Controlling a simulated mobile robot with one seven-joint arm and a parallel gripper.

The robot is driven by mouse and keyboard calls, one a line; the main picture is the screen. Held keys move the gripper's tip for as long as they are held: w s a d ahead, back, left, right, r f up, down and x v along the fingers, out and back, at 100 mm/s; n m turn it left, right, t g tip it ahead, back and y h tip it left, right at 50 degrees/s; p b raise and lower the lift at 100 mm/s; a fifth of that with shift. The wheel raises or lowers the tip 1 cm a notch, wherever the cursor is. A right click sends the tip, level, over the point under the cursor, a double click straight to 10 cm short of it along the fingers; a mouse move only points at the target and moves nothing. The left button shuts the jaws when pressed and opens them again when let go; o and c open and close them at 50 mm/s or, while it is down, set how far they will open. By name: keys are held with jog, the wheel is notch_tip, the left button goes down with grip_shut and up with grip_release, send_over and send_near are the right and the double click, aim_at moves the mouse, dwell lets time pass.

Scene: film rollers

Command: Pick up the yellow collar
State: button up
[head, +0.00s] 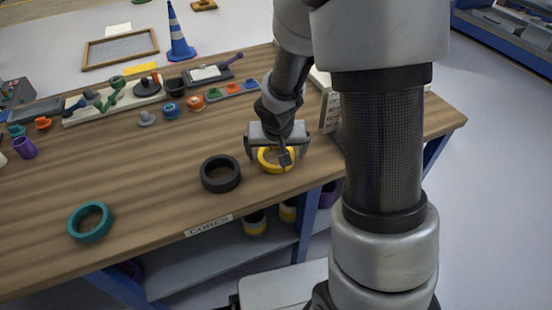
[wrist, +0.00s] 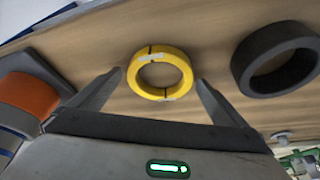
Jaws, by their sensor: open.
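The yellow collar (head: 265,160) is a ring lying on the wooden table near its front edge, partly hidden by my gripper in the head view. It shows whole in the wrist view (wrist: 183,62), with dark and pale marks on its band. My gripper (head: 283,160) is over the collar in the head view. In the wrist view my gripper (wrist: 158,82) is open, with one finger on each side of the collar and nothing held. The collar sits between and just beyond the fingertips; I cannot tell whether they touch it.
A black ring (head: 207,174) lies left of the collar, and a teal ring (head: 80,228) lies farther left. Several small parts and trays line the table's back. A white upright object (head: 331,110) stands right of my gripper. Bare wood (head: 140,180) lies between the teal and black rings.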

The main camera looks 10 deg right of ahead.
jog(key=c, duration=1.2)
